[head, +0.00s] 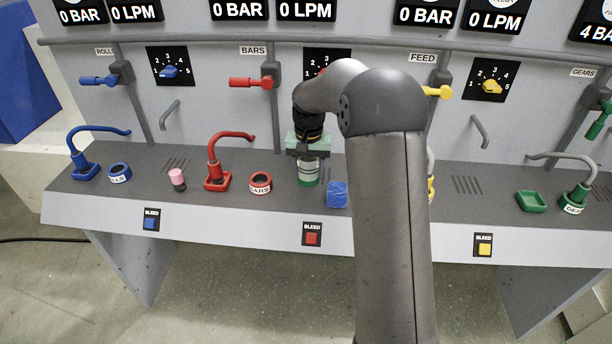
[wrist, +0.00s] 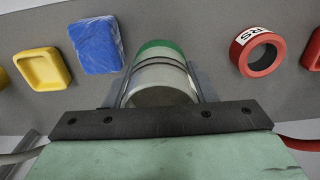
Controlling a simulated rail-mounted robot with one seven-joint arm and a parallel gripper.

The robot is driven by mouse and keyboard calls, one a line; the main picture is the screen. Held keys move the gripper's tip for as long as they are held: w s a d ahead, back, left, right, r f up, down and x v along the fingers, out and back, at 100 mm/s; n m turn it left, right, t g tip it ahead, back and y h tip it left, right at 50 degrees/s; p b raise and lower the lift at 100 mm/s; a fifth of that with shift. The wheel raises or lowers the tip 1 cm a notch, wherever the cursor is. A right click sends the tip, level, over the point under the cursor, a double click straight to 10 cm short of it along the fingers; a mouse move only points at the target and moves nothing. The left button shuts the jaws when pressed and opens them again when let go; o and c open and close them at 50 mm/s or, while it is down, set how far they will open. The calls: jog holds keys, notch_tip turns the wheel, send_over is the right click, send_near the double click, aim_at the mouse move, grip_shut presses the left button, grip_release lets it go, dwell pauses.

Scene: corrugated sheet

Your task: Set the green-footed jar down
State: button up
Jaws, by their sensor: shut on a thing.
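My gripper (head: 308,158) is shut on the green-footed jar (head: 308,171) and points down over the bench between the red ring and the blue block. The jar is pale grey with a green band at its foot and looks upright. In the wrist view the jar (wrist: 162,82) sits between the two fingers of my gripper (wrist: 160,84), with its green foot at the far end. Its upper part is hidden by the gripper. I cannot tell whether the foot touches the bench (head: 110,190) or hangs just above it.
A blue block (head: 337,194) lies close right of the jar. The red ring (head: 260,183) and red hooked spout (head: 216,172) stand left, with a pink-topped item (head: 177,179) further left. A green tray (head: 531,201) lies far right. My arm hides part of the bench.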

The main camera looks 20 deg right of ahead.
aim_at(305, 179)
jog(key=shift+w+a+f, duration=0.25)
jog(key=shift+w+f, duration=0.35)
jog(key=shift+f, duration=1.75)
jog(key=shift+f, duration=0.2)
jog(key=o, duration=1)
jog(key=shift+r, duration=0.15)
